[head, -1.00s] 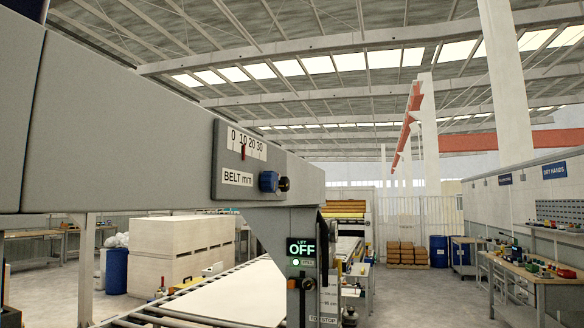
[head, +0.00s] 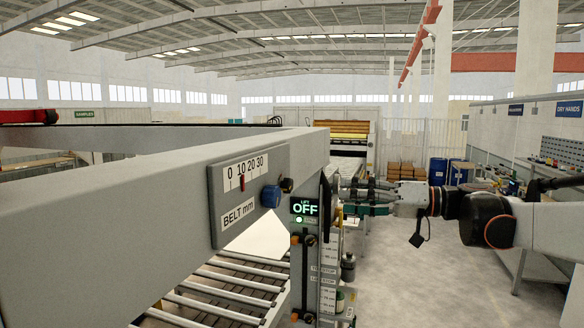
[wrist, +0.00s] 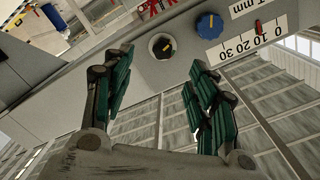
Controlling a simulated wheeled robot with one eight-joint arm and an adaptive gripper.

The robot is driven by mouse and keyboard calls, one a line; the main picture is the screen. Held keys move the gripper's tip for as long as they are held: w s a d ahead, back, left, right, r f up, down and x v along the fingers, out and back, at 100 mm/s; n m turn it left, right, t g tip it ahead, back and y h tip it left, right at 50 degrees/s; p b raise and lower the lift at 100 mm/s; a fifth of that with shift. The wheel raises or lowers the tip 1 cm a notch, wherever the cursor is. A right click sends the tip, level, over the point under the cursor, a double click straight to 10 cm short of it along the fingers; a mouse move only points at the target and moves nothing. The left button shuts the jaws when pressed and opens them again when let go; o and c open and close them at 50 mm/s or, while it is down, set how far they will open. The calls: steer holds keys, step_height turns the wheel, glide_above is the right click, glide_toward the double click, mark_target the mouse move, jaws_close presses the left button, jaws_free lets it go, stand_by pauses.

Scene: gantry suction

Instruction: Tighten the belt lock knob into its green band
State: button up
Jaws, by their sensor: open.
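A beam carries a white BELT mm scale plate (head: 240,190) with its red pointer near 10. A blue knob (head: 271,196) sits at the plate's right end. A small black knob (head: 287,185) is just right of it. In the wrist view the black knob (wrist: 162,46) has an orange mark on a pale ring. The blue knob (wrist: 209,25) with an orange line is to its right. No green band can be made out. My gripper (head: 346,198) is open and empty, right of the knobs. In the wrist view its fingers (wrist: 160,68) lie either side of and below the black knob, apparently apart from it.
A lift panel (head: 305,211) reading OFF stands on a post below the knobs, near my gripper. A roller conveyor (head: 225,282) runs under the beam. Bottles stand on a shelf right of the post. The floor (head: 430,280) at right looks clear.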

mark_target(291, 186)
steer(key=p+x, duration=0.1)
steer(key=x, duration=0.3)
steer(key=r+p+x, duration=0.1)
steer(key=x, duration=0.4)
steer(key=p+x, duration=0.1)
steer(key=x, duration=0.3)
steer(key=shift+w+a+r, duration=0.1)
steer(key=shift+w+r, duration=0.15)
steer(key=shift+r, duration=0.1)
steer(key=shift+c, duration=0.4)
steer(key=c, duration=1)
